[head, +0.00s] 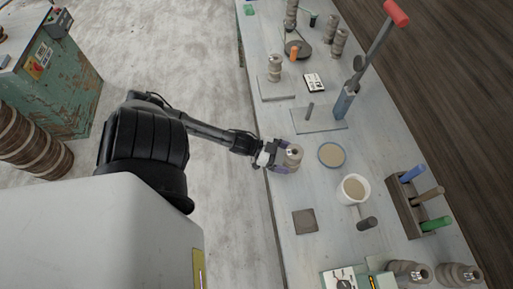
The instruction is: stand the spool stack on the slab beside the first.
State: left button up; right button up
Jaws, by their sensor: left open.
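A grey-brown spool stack (294,154) stands on the bench near its left edge. My left gripper (284,156) is at this stack, with its open jaws reaching around or beside it; contact cannot be made out. A thin grey slab (283,97) lies farther up the bench. Another spool stack (274,67), the first, stands upright on the slab towards its far side, with bare slab on the near side. My right gripper is not in view.
A tool rack (399,207) stands farther right.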

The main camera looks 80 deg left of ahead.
pick_arm(q)
jog(key=r+p+v, duration=0.1)
jog(key=v, duration=1)
jog(key=w+d+f+n+g+y, duration=0.2)
jog(key=d+f+g+y, duration=0.25)
jog(key=d, duration=0.65)
jog(key=s+d+r+g+y, duration=0.1)
jog(key=d+r+g, duration=0.4)
jog(key=d, duration=0.5)
jog(key=shift+s+r+n+g, duration=0.2)
jog(key=shift+s+n+g, duration=0.1)
jog(key=shift+s+g, duration=0.25)
jog(key=shift+o, duration=0.3)
jog(key=shift+s+d+r+y, duration=0.2)
jog(key=shift+d+r+y, duration=0.05)
jog(key=shift+d+r, duration=0.1)
